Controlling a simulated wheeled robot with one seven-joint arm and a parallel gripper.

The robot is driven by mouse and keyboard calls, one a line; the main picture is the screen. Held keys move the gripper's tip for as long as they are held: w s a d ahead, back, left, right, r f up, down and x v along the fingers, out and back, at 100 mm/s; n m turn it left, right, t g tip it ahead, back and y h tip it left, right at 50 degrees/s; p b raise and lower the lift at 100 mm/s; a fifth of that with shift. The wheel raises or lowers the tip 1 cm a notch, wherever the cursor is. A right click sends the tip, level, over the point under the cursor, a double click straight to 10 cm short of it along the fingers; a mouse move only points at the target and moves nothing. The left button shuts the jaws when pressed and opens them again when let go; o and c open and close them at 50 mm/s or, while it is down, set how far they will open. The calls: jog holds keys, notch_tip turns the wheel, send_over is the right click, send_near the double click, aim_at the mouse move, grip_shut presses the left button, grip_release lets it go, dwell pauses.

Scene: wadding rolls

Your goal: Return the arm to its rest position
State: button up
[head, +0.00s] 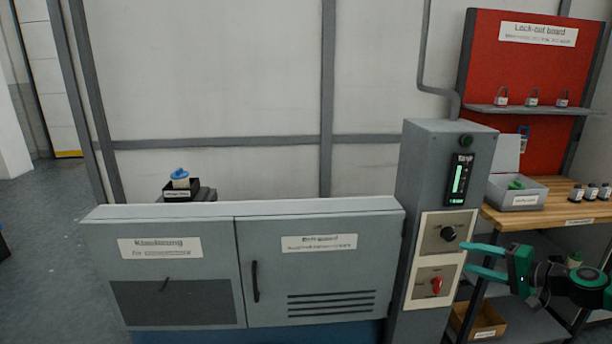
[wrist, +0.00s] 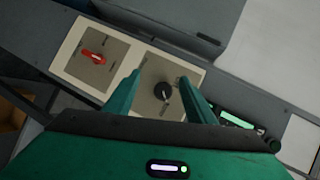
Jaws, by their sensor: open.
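My gripper (head: 487,261) is at the lower right of the head view, its two teal fingers apart and pointing left toward the front panel of the grey control column (head: 412,215). The fingers are empty. In the wrist view my gripper (wrist: 160,95) shows its fingers spread, with the black knob (wrist: 162,91) between them in the picture; I cannot tell whether they touch it. The black knob also shows in the head view (head: 448,234). Below it on the panel is a red switch (head: 436,285), which also shows in the wrist view (wrist: 93,57).
A grey cabinet (head: 220,222) stands left of the column. To the right is a wooden bench (head: 548,220) with a grey bin (head: 516,199) and several small bottles. A red lock-out board (head: 530,75) stands behind it. A cardboard box (head: 484,322) sits low, near my arm.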

jog(key=s+a+n+g+h, duration=0.3)
jog(key=s+a+n+g, duration=0.2)
jog(key=s+a+g, duration=0.4)
jog(key=s+r+m+g+h, duration=0.1)
jog(key=s+r, duration=0.3)
jog(key=s, duration=0.9)
jog(key=s+r+m+g+h, duration=0.1)
jog(key=s+r+g+h, duration=0.1)
jog(key=s, duration=1.1)
jog(key=shift+s+d+r+g+h, duration=0.3)
jog(key=shift+s+r+h, duration=0.1)
jog(key=shift+r+h, duration=0.4)
